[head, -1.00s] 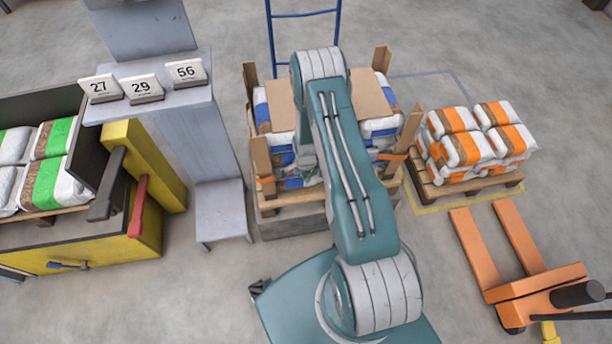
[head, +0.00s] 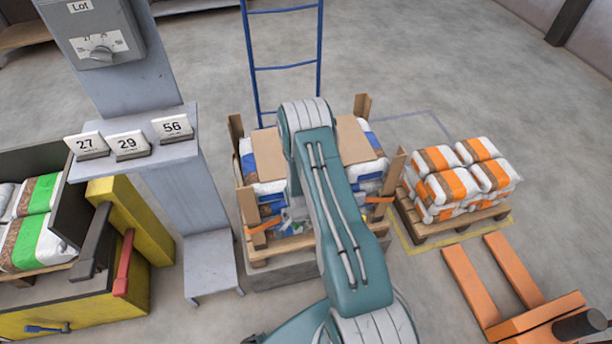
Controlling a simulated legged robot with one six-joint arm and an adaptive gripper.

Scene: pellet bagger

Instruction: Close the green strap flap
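I cannot make out a green strap flap in the head view. A loaded pallet (head: 262,250) stands at the centre, with blue-and-white bags (head: 270,188), cardboard sheets (head: 268,154) on top and wooden corner posts. Orange strap pieces show at the front left post (head: 263,226) and the front right post (head: 379,200). My arm reaches over this load and hides its middle. Small grey and greenish shapes, which seem to include my gripper (head: 291,220), show at the load's front, left of my arm. Its fingers are too small and covered to read.
A grey stand (head: 180,150) with number cards 27, 29 and 56 is to the left. Beside it is a yellow machine (head: 130,225) with grey and red levers. Orange-banded bags (head: 462,175) sit on a pallet at right, with an orange pallet jack (head: 515,285) in front. A blue frame (head: 285,67) rises behind.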

